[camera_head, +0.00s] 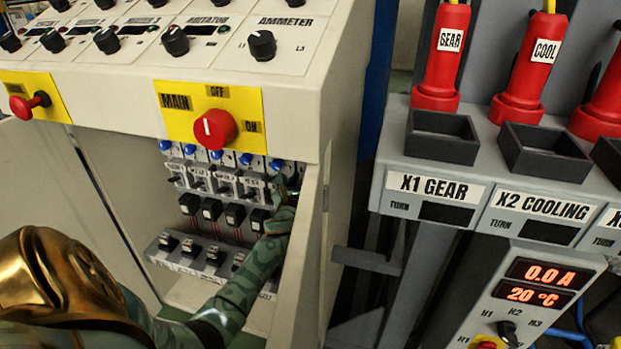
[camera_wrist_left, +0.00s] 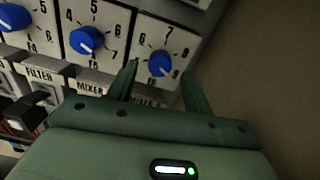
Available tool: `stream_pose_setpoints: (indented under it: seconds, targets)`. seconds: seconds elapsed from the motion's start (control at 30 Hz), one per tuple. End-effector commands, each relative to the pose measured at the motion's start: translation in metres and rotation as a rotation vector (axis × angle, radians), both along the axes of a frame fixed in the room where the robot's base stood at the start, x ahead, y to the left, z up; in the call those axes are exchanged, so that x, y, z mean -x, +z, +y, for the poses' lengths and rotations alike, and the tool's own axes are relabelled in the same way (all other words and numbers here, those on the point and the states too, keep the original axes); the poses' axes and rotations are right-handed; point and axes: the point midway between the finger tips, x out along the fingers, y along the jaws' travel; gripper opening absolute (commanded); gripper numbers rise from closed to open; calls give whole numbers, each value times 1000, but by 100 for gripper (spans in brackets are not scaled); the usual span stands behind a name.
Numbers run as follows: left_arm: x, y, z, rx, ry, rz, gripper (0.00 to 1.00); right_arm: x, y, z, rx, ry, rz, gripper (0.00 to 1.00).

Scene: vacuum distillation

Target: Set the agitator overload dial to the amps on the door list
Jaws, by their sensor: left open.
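A row of blue dials (camera_head: 246,159) runs along the top inside the open cabinet. In the left wrist view, a blue dial (camera_wrist_left: 160,63) on a white scale with 6, 7, 8 and 9 readable lies between the fingertips of my left gripper (camera_wrist_left: 159,68). The gripper is open, one finger to each side; I cannot tell whether they touch the dial. The label below it is partly hidden by the gripper. Another blue dial (camera_wrist_left: 85,40) is to its left, above the MIXER label. In the head view my left gripper (camera_head: 287,187) is inside the cabinet's right side. The door list is not readable in view.
The red MAIN switch (camera_head: 214,129) is on the cabinet front above the opening. A red button (camera_head: 30,104) juts out at left. The cabinet's right side wall is close beside my left gripper. The X1 GEAR station (camera_head: 433,187) stands further right, past a gap.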

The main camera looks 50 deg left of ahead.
Motion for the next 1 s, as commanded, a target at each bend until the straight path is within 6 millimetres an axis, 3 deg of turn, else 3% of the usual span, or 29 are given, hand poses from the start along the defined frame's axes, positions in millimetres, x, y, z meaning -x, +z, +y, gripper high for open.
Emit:
stream_pose_setpoints:
  seconds: [0.2, 0.5, 0.53, 0.7, 1.0]
  targets:
    - [-21, -1, 12, 0, -1, 0, 51, 3, -8, 0, -1, 1, 8, 36]
    - [-24, 0, 14, 1, -1, -1, 51, 2, -8, 0, -1, 1, 7, 36]
    - [-24, 0, 14, 1, -1, -1, 48, 2, -8, 0, -1, 1, 7, 36]
    - [-24, 0, 14, 1, -1, -1, 6, 1, -8, 0, -1, 1, 6, 36]
    - [-23, 0, 14, 22, 0, -12, 6, 1, -8, 0, -1, 1, 4, 36]
